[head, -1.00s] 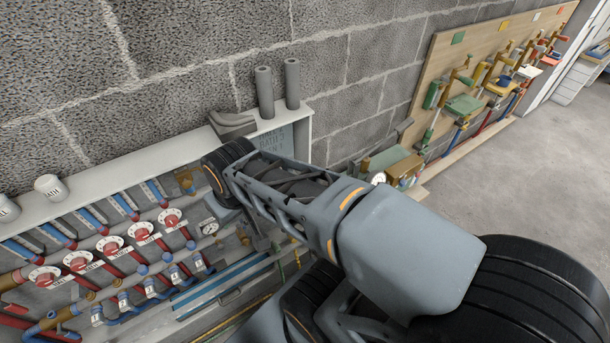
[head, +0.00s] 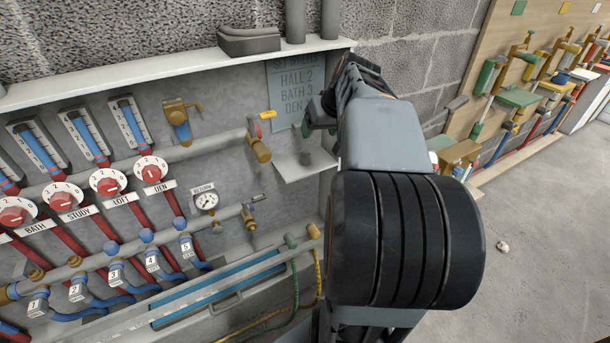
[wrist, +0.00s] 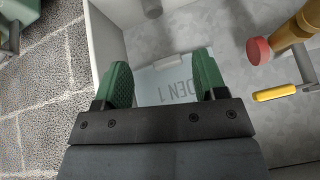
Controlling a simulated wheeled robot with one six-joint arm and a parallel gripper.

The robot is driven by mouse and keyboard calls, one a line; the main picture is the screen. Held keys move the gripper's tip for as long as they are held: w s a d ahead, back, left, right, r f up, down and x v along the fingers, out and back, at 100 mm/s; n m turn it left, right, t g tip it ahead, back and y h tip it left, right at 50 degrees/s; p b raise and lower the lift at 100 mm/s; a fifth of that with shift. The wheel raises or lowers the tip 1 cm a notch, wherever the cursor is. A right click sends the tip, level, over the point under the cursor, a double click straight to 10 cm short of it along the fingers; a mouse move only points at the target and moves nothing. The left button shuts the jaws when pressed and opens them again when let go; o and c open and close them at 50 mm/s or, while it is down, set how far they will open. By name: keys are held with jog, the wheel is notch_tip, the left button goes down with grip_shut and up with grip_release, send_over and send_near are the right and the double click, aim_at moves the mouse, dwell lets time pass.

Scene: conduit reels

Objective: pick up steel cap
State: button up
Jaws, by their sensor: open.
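A small grey round piece (wrist: 152,8), which may be the steel cap, shows at the top edge of the wrist view, partly cut off. In the head view a small grey piece (head: 305,158) sits on a little pale shelf (head: 290,172) on the panel, just below my gripper; I cannot tell for certain that it is the cap. My gripper (head: 307,127) is in front of the settings plate (head: 296,88). In the wrist view its green fingers (wrist: 158,82) are wide apart, with nothing between them but the plate behind.
A red-ended brass valve (head: 258,145) and a yellow lever (wrist: 274,95) are beside the gripper. The cabinet's white top ledge (head: 185,62) runs above, carrying a dark grey block (head: 249,42). A tool board (head: 540,70) stands to the right.

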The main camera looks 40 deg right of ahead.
jog(key=d+f, duration=0.1)
jog(key=b, duration=0.3)
send_near(306, 153)
jog(key=x, duration=0.4)
jog(key=shift+f, duration=0.25)
jog(key=shift+b+x, duration=1.4)
jog(key=shift+x, duration=1.3)
jog(key=shift+r, duration=0.15)
jog(key=c, duration=1)
